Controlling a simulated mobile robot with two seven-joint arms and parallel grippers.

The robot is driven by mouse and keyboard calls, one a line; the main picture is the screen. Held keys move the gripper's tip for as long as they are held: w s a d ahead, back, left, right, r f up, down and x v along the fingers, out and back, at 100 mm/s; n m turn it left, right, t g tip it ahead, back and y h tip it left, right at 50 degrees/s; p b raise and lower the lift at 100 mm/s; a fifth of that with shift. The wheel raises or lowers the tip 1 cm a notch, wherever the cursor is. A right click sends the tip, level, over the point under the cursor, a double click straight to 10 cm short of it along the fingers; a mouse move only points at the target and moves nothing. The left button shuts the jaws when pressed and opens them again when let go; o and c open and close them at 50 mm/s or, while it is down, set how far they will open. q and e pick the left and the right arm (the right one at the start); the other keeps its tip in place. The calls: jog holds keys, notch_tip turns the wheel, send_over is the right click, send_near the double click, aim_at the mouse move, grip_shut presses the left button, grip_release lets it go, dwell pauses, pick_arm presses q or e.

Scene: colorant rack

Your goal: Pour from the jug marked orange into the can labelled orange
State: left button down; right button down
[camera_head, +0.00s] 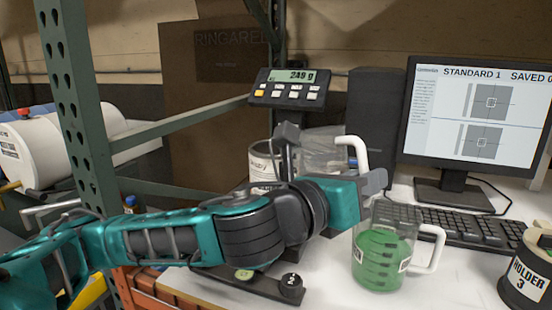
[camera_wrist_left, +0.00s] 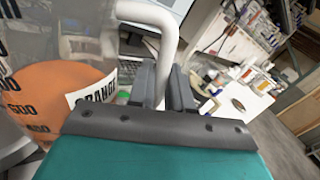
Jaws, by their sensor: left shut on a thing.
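A clear jug with orange liquid and a label reading "ORANGE" (camera_wrist_left: 60,95) fills the left of the left wrist view. My left gripper (camera_wrist_left: 167,85) is shut on its white handle. In the head view the jug's clear upper part (camera_head: 322,148) shows behind my left wrist, close to the right of a can. My left gripper (camera_head: 371,183) is there too, its grip on the handle partly hidden. The can (camera_head: 262,163) is white with a dark-lettered label I cannot read fully. My arm hides its lower part. I see no stream of liquid. My right gripper is not in view.
A jug with green liquid (camera_head: 378,262) stands on the white table just below my left gripper. A scale display (camera_head: 291,87) reads 249 g. A holder marked 3 (camera_head: 528,265), a keyboard (camera_head: 460,226) and a monitor (camera_head: 475,115) are at the right. A green rack post (camera_head: 75,100) stands left.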

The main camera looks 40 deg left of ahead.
pick_arm(q)
jog(key=shift+s+d+f+m+b, duration=0.1)
jog(key=shift+d+f+m+b, duration=0.15)
jog(key=shift+f, duration=0.35)
jog(key=shift+s+d+f+m+b, duration=0.1)
jog(key=shift+f+m, duration=0.25)
jog(key=shift+f, duration=0.25)
jog(key=shift+d+f+m, duration=0.25)
jog(key=shift+f+m, duration=0.75)
jog(key=shift+f, duration=0.05)
notch_tip(320, 180, up, 5)
jog(key=p, duration=0.5)
jog(key=shift+f, duration=0.1)
jog(key=shift+s, duration=0.1)
